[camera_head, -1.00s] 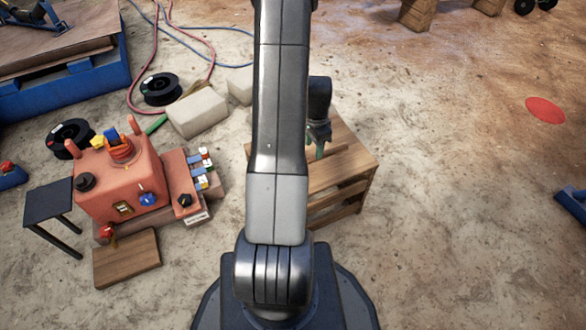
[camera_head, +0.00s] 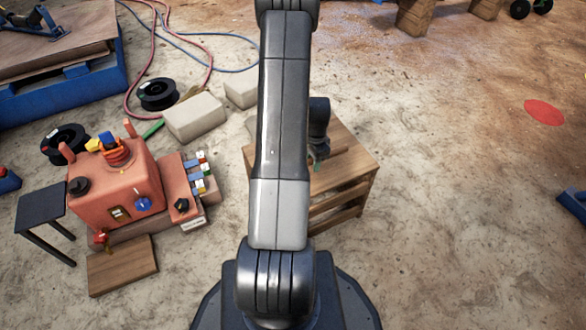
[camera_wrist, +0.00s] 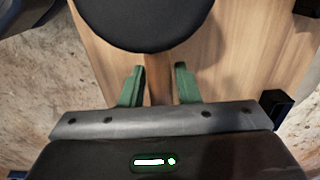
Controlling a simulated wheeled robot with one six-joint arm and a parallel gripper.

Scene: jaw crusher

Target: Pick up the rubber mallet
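In the wrist view the rubber mallet shows as a round black head (camera_wrist: 155,22) with a brown wooden handle (camera_wrist: 159,90) running back from it. It lies on a wooden crate (camera_wrist: 222,55). My gripper (camera_wrist: 160,72) has two green fingers, one on each side of the handle. They stand apart, and I see no clear grip on it. In the head view the gripper (camera_head: 318,160) points down just above the crate (camera_head: 350,180). My arm hides much of the mallet there.
An orange machine (camera_head: 115,185) with knobs and coloured switches stands left of the crate. Pale blocks (camera_head: 195,115), black spools (camera_head: 158,93) and hoses lie behind it. A dark object (camera_wrist: 275,108) sits at the right in the wrist view. The floor to the right is mostly clear.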

